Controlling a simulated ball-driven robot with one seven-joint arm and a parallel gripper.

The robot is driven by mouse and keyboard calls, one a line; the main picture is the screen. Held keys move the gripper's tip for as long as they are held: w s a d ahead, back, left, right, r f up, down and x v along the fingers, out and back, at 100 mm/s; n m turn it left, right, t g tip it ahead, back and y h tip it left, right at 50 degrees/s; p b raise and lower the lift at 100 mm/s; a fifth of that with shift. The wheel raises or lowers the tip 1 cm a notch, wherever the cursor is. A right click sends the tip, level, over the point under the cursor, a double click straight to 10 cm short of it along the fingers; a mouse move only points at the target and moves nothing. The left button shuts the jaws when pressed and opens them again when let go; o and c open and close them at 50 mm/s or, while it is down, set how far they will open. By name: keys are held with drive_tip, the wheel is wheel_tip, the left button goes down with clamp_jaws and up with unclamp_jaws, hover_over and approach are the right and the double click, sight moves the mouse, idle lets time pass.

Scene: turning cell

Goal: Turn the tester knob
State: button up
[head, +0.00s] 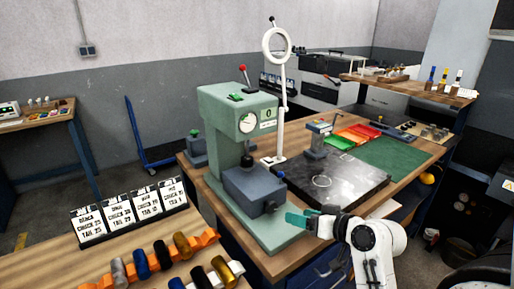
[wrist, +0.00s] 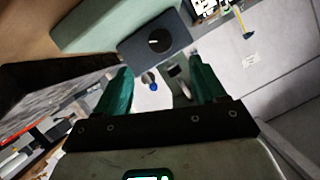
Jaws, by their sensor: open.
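The green tester (head: 240,120) stands on the wooden bench in the head view, with a round dial and a dark blue-grey box (head: 248,184) on its front. In the wrist view a round black knob (wrist: 158,42) with a white pointer mark sits on a dark blue-grey box face, beyond my fingertips. My gripper (head: 294,217), with teal fingers, is to the right of the box in the head view. It is open and empty in the wrist view (wrist: 158,72), apart from the knob. The pointer knob cannot be told clearly in the head view.
A dark plate (head: 350,185) lies right of the tester, with a white ring magnifier (head: 277,46) on a stand behind it. A small blue ball (wrist: 153,87) shows between my fingers in the wrist view. Label cards (head: 130,212) and coloured rings on an orange rack stand at front left.

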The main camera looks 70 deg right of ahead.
sight(274, 207)
drive_tip(key=shift+m, duration=0.3)
drive_tip(key=p+x, duration=0.2)
drive_tip(key=x, duration=0.8)
drive_tip(key=shift+w+d, duration=0.25)
drive_tip(key=shift+w, duration=0.1)
